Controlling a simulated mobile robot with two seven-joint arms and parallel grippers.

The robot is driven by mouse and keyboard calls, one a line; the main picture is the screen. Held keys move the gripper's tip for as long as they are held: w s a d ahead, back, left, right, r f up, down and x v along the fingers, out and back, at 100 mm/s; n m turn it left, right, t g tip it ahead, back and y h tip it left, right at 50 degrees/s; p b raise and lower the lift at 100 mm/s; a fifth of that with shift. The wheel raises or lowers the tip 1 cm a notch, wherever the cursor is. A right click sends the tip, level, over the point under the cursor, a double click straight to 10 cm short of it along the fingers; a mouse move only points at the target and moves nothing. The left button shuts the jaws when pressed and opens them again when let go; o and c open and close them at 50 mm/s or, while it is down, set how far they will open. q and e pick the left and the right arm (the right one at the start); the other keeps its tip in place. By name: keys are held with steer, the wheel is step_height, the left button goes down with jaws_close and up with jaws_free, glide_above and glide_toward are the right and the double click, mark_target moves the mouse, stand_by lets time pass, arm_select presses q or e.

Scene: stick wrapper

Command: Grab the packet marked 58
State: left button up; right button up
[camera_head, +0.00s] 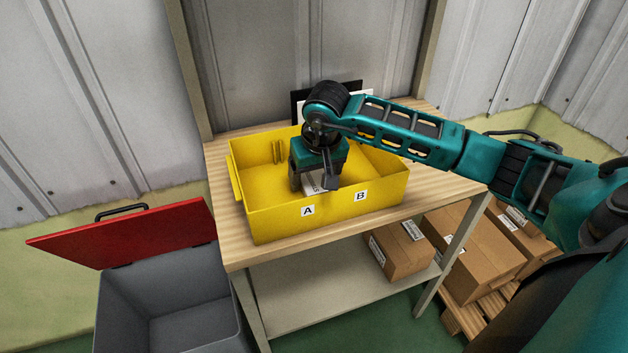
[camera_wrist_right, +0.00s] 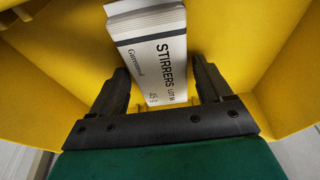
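A white packet (camera_wrist_right: 150,55) with black print reading "STIRRERS" lies in the yellow bin (camera_wrist_right: 240,30); its lot marking is too small to read surely. In the head view a bit of the packet (camera_head: 313,186) shows under my right gripper (camera_head: 315,185), inside the yellow bin (camera_head: 268,218) labelled A and B. My right gripper is open, pointing down, with a finger on either side of the packet's near end in the right wrist view (camera_wrist_right: 163,75). I cannot tell whether the fingers touch it. My left gripper is out of view.
The bin stands on a wooden table (camera_head: 222,160). A black-framed sign (camera_head: 298,108) behind it is partly hidden by my right arm. A grey container (camera_head: 170,300) with an open red lid (camera_head: 130,232) stands at left. Cardboard boxes (camera_head: 400,250) sit below and right.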

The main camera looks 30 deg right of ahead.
steer(key=c, duration=0.8)
steer(key=shift+r, duration=0.15)
